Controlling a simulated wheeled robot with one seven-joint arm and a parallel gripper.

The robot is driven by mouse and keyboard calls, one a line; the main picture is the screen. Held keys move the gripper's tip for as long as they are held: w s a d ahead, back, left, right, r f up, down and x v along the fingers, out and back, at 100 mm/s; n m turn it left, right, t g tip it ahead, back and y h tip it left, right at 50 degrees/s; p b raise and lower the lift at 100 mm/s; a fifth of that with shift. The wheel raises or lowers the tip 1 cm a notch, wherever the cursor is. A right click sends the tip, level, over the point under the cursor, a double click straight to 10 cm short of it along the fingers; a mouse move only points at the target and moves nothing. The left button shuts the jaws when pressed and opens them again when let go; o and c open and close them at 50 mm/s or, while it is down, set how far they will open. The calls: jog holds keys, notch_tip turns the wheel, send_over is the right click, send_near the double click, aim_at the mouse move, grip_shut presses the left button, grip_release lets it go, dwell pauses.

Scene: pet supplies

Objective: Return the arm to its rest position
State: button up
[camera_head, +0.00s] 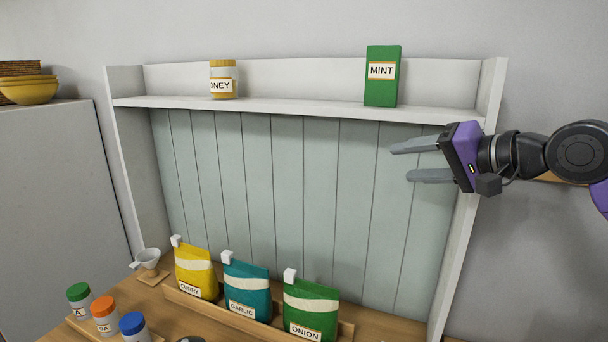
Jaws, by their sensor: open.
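My gripper (399,162) is at the right of the head view, in front of the shelf unit's right side. Its two grey fingers point left and stand apart, with nothing between them. The purple gripper body joins my dark arm links, which reach in from the right edge. The green MINT box (382,77) stands upright on the shelf above and left of the gripper, apart from it. The rest of my arm is outside the view.
The white shelf (300,107) also bears a HONEY jar (223,80). Below, CURRY (196,272), GARLIC (246,289) and ONION (311,309) bags stand in a wooden tray. Space before the panel is clear.

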jog(key=s+d+f+m+t+h+b, duration=0.3)
jog(key=s+f+t+h, duration=0.85)
jog(key=s+f, duration=1.15)
jog(key=s+a+f+n+g+y+b, duration=0.1)
jog(key=s+f+n+g, duration=0.1)
jog(key=s+f, duration=0.4)
jog(key=s+a+f+n+g+y+b, duration=0.1)
jog(key=s+f, duration=0.5)
jog(key=s, duration=0.8)
jog(key=s+a+f+n+g+y+b, duration=0.1)
jog(key=s+f+n+g, duration=0.3)
jog(key=s, duration=0.5)
notch_tip(320, 180, down, 2)
jog(key=shift+s+f+g+b, duration=0.3)
jog(key=shift+s+g, duration=0.1)
jog(key=shift+g, duration=0.25)
jog(key=shift+r, duration=0.1)
jog(key=shift+o, duration=0.5)
